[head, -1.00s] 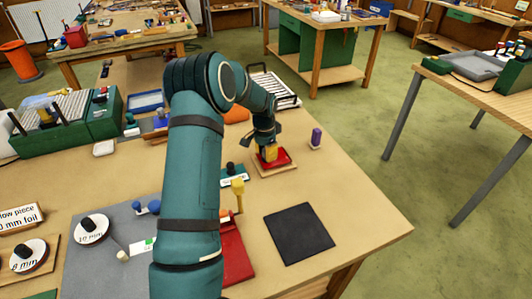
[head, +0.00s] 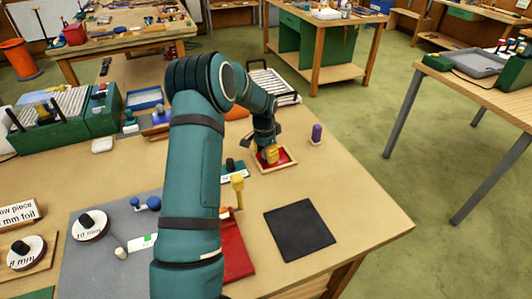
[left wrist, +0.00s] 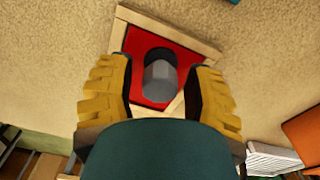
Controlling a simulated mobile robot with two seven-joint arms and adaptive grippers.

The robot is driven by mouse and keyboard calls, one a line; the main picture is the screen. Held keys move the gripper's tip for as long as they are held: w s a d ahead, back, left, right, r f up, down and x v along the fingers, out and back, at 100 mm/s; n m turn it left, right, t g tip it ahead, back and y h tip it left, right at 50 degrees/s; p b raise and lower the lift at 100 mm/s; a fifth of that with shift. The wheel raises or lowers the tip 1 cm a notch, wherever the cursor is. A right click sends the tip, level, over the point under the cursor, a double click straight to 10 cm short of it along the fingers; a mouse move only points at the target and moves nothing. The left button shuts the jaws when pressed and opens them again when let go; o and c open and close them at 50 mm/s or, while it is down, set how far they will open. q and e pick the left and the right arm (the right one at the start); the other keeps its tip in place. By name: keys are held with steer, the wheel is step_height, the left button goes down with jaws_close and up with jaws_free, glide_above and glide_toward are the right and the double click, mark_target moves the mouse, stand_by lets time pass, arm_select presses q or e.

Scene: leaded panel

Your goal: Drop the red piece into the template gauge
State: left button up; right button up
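The template gauge is a wooden frame (head: 278,170) on the bench, right of centre in the head view; its rim (left wrist: 172,27) also shows in the left wrist view. The red piece (head: 286,157) lies inside the frame, looking roughly level with the rim. In the left wrist view the red piece (left wrist: 135,50) has a grey knob standing on it. My left gripper (head: 269,155) is straight above, its yellow fingers (left wrist: 160,95) on either side of the knob with a visible gap on each side. It is open. The gripper's palm hides the near part of the gauge. My right gripper is not seen.
A purple-topped peg (head: 317,134) stands just right of the gauge. A dark square mat (head: 299,230) lies nearer, with bare bench around it. A yellow-handled tool (head: 238,190) and a red tray (head: 236,250) stand beside my arm. A white rack (head: 272,84) is behind.

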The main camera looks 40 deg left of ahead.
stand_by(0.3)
arm_select(q)
step_height(320, 180, up, 12)
steer(key=shift+s, duration=0.3)
steer(key=shift+a, duration=0.1)
stand_by(0.4)
steer(key=shift+r, duration=0.1)
